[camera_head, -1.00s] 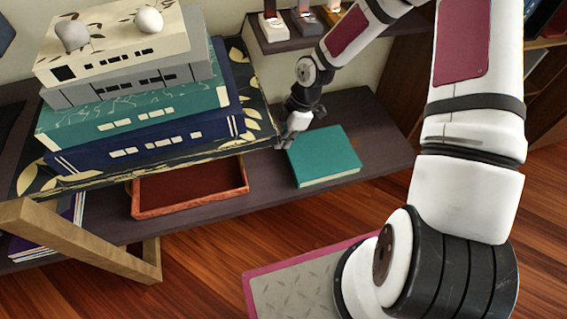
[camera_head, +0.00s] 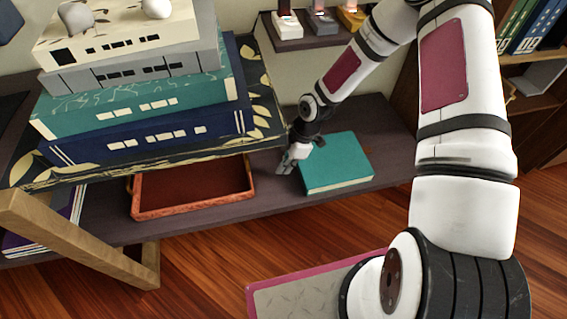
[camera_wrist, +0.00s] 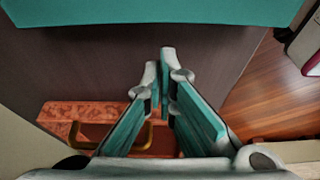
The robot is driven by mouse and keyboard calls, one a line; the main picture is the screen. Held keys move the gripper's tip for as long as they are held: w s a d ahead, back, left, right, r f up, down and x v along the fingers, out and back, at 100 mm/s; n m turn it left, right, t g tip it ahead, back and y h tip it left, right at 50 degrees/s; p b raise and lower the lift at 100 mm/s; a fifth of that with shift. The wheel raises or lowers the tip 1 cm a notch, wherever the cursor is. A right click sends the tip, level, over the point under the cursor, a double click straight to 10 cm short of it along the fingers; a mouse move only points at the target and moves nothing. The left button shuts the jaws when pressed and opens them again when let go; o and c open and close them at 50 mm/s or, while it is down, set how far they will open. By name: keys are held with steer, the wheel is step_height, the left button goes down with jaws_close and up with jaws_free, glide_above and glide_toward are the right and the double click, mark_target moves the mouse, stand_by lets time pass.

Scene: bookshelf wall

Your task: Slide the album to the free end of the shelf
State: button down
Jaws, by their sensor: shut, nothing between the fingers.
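The album (camera_head: 336,166) is a teal book lying flat on the dark low shelf (camera_head: 235,199). Its teal edge also fills the top of the wrist view (camera_wrist: 150,10). My gripper (camera_head: 284,168) is low over the shelf at the album's left side, between the album and the red tray. In the wrist view, my gripper's fingertips (camera_wrist: 159,58) are together with nothing between them, and they point at the album's edge. A strip of dark shelf shows between fingertips and album there. The shelf's right end (camera_head: 395,125) is bare.
A red tray (camera_head: 140,211) with a gold handle (camera_wrist: 149,135) sits left of the album. A raised, leaf-patterned board (camera_head: 262,115) with stacked large books overhangs the left side. A small upper shelf (camera_head: 310,42) holds little items. Wooden floor lies in front.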

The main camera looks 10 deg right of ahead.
mark_target(359, 153)
steer(key=shift+d+r, duration=0.1)
steer(key=shift+d, duration=1.2)
steer(key=d+p, duration=0.4)
steer(key=d, duration=1.8)
steer(key=shift+d, duration=0.3)
